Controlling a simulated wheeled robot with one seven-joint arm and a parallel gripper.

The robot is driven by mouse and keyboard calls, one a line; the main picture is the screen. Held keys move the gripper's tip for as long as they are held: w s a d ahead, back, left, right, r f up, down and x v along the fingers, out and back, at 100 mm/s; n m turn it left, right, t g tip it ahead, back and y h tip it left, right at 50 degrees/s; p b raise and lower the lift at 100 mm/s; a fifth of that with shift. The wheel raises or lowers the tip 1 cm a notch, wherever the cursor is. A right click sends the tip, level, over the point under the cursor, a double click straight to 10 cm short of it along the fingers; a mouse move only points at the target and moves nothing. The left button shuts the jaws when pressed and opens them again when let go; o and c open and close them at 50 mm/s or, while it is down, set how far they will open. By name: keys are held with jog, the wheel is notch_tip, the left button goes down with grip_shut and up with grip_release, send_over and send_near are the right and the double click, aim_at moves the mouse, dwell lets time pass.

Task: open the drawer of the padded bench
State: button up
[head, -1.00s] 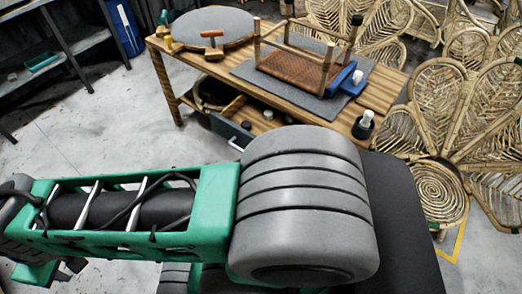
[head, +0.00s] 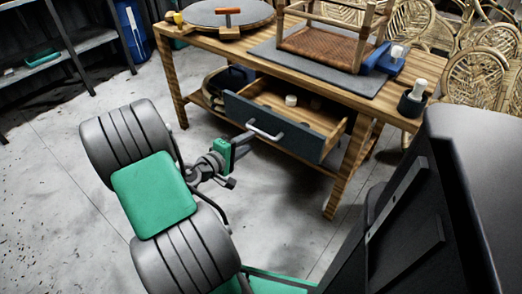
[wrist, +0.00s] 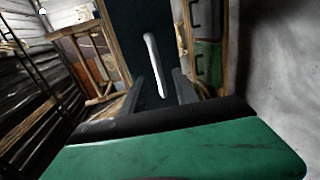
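The padded bench (head: 410,88) is a striped wooden worktable with a grey pad (head: 318,66) on top. Its drawer (head: 290,128), with a dark blue-grey front, stands pulled out, and its wooden inside shows. A small pale round item (head: 291,100) lies in it. The drawer's pale bar handle (head: 264,132) also shows in the wrist view (wrist: 154,62). My gripper (head: 246,139) is just in front of the handle. In the wrist view its two dark fingers (wrist: 158,78) stand apart, one on each side of the handle, with gaps visible.
On the bench stand a woven-seat stool frame (head: 330,45), a round grey board (head: 228,13), a blue clamp-like tool (head: 382,60) and a dark pot (head: 411,103). Rattan chairs (head: 475,80) crowd the right. Shelves (head: 60,65) stand at left. The floor (head: 50,170) before the bench is clear.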

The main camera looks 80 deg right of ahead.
aim_at(261, 133)
jog(key=x, duration=0.4)
jog(key=b+x, duration=0.1)
jog(key=x, duration=0.2)
jog(key=shift+s+d+r, duration=0.15)
jog(key=shift+s+d, duration=0.05)
jog(key=shift+d, duration=0.2)
grip_shut()
jog(key=shift+w, duration=0.1)
dwell(0.8)
